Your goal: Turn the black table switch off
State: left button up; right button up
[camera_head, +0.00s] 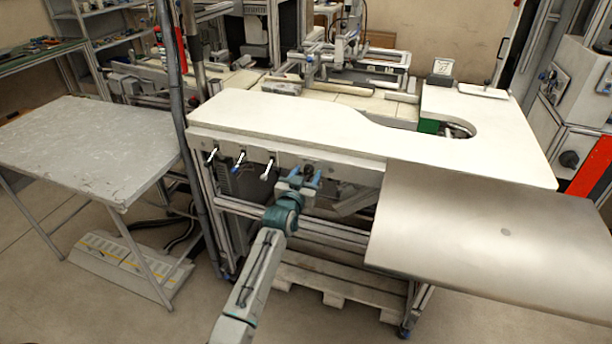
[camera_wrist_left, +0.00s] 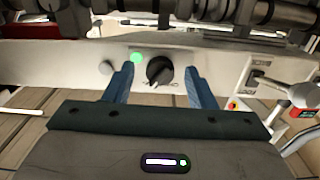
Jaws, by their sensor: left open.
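The black table switch (camera_wrist_left: 159,71) is a round black rotary knob on the pale front panel under the table, seen in the left wrist view. A lit green lamp (camera_wrist_left: 137,58) sits just left of it. My left gripper (camera_wrist_left: 158,72) is open, with its two blue fingers on either side of the knob. I cannot tell whether they touch it. In the head view my left gripper (camera_head: 301,176) is at the table's front edge, and the knob is hidden behind it. My right gripper is not in view.
The white table (camera_head: 300,115) stands above the panel. Several levers, one of them a white-handled lever (camera_head: 267,169), stick out left of my gripper. A metal sheet (camera_head: 490,235) juts out at the right. A grey table (camera_head: 85,145) stands at the left.

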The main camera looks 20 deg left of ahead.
pick_arm(q)
jog(key=c, duration=1)
jog(key=shift+o, duration=0.2)
